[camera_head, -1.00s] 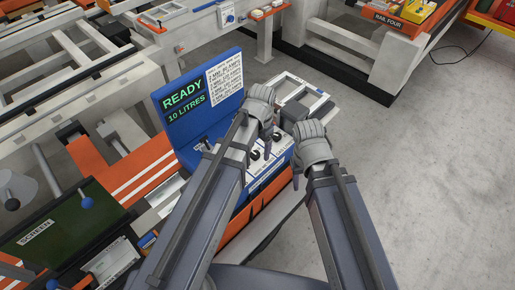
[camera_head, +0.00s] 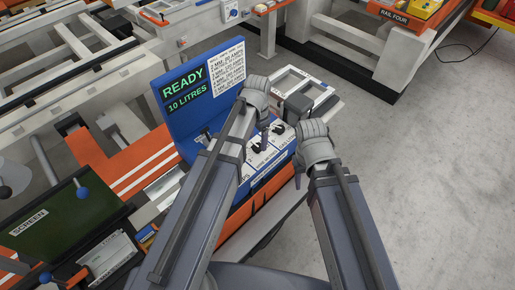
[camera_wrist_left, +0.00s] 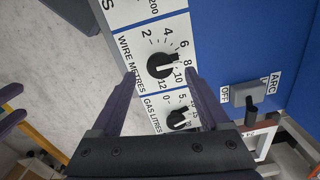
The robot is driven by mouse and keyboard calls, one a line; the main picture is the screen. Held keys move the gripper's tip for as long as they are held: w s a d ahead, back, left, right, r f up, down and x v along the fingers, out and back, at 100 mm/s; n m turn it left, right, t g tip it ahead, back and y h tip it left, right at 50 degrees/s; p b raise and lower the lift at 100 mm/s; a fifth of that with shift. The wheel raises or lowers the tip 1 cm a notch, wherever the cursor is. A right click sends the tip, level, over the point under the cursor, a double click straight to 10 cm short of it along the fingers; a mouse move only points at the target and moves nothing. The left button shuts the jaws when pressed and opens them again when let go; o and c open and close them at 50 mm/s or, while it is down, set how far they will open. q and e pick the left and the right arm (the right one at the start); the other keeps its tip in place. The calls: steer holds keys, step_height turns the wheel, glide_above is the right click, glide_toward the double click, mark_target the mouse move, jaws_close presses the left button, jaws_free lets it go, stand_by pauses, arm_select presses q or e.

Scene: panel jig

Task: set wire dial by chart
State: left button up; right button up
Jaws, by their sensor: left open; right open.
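The blue panel (camera_head: 172,117) carries a lit READY / 10 LITRES display (camera_head: 185,92) and a white chart (camera_head: 227,72) of MM and AMPS lines. In the left wrist view, the black WIRE METRES dial (camera_wrist_left: 160,65) points about at 8, on a scale from 2 to 12. My left gripper (camera_wrist_left: 160,76) is open, its fingers on either side of this dial; contact cannot be told. In the head view the left gripper (camera_head: 265,130) hangs over the panel's dials, its tips partly hidden. My right gripper (camera_head: 298,172) is open and empty beside the panel's right edge.
The GAS LITRES dial (camera_wrist_left: 178,117) sits close below the wire dial. An ARC lever (camera_wrist_left: 248,97) by an OFF label stands to the right. A green SCREEN box (camera_head: 70,215) is at left. Grey floor (camera_head: 420,180) is clear at right.

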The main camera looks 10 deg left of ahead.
mark_target(258, 146)
arm_select(q)
step_height(258, 146, down, 4)
steer(key=shift+r+b, duration=0.2)
steer(key=shift+b, duration=1)
arm_select(e)
step_height(258, 146, down, 4)
steer(key=shift+r, duration=0.25)
arm_select(q)
steer(key=shift+r, duration=0.1)
jaws_close()
